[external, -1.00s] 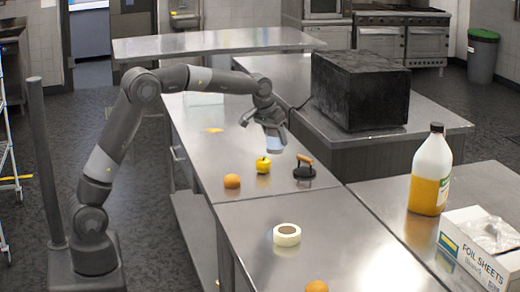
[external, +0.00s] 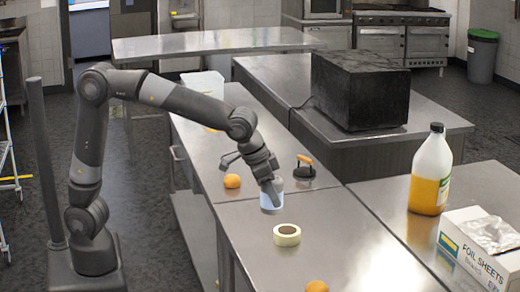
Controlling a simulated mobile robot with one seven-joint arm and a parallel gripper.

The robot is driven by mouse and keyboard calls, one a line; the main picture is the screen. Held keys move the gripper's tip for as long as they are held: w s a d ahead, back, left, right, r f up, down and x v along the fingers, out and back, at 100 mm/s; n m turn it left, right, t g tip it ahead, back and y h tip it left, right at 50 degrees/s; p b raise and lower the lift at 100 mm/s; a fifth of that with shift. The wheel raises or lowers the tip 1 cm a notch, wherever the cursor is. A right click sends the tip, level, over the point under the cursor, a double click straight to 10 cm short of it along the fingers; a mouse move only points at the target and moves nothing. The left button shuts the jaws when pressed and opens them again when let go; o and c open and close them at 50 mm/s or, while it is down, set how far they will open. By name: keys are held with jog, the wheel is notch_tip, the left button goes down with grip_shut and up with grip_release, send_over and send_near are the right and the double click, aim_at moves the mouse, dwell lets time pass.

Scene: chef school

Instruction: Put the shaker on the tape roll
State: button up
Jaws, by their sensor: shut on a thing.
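The tape roll (external: 287,236) is a pale cream ring lying flat on the steel counter in the external view. My gripper (external: 271,190) is shut on the shaker (external: 270,202), a small clear, bluish-white container. The shaker is behind and slightly left of the tape roll in the picture, apart from it. It looks upright, and its upper part is hidden by my gripper. I cannot tell its exact height above the counter.
An orange (external: 232,181) and a black press with a wooden handle (external: 304,168) are near my gripper. Another orange (external: 317,287) lies at the front. A jug (external: 431,170) and a foil box (external: 480,250) stand at right. Counter around the tape roll is clear.

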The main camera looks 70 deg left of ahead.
jog(key=shift+s+d, duration=0.35)
jog(key=w+a+f, duration=0.3)
jog(key=w+a, duration=0.1)
jog(key=w+a+f, duration=0.4)
jog(key=shift+f, duration=2)
jog(key=shift+f, duration=0.2)
jog(key=o, duration=1.1)
